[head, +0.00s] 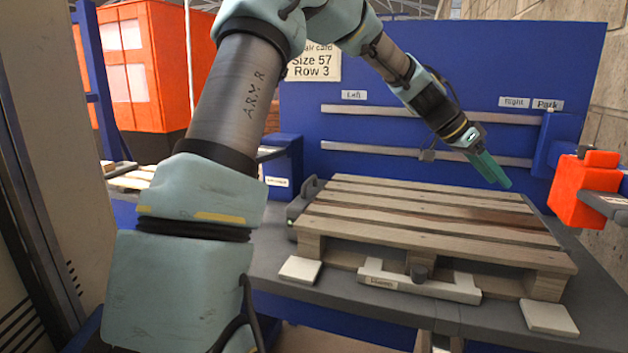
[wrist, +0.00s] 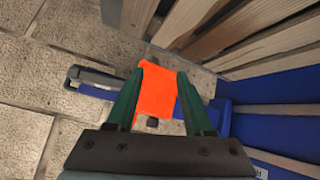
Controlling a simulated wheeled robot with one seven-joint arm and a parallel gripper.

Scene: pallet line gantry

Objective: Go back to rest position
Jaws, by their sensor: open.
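My gripper (head: 496,172) has green fingers and hangs above the right part of the wooden pallet in the head view, apart from it. In the wrist view my gripper (wrist: 160,100) shows its two fingers spread with nothing held between them. An orange block-shaped unit (wrist: 157,100) appears beyond and between the fingers there, some distance off. In the head view this orange unit (head: 583,190) stands at the right on a grey bracket, apart from my gripper.
The wooden pallet (head: 400,228) lies on a grey table (head: 400,312) with white pads around it. A blue panel (head: 400,70) with two horizontal rails and labels stands behind. An orange cabinet (head: 155,60) is at the left. The space above the pallet's left part looks clear.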

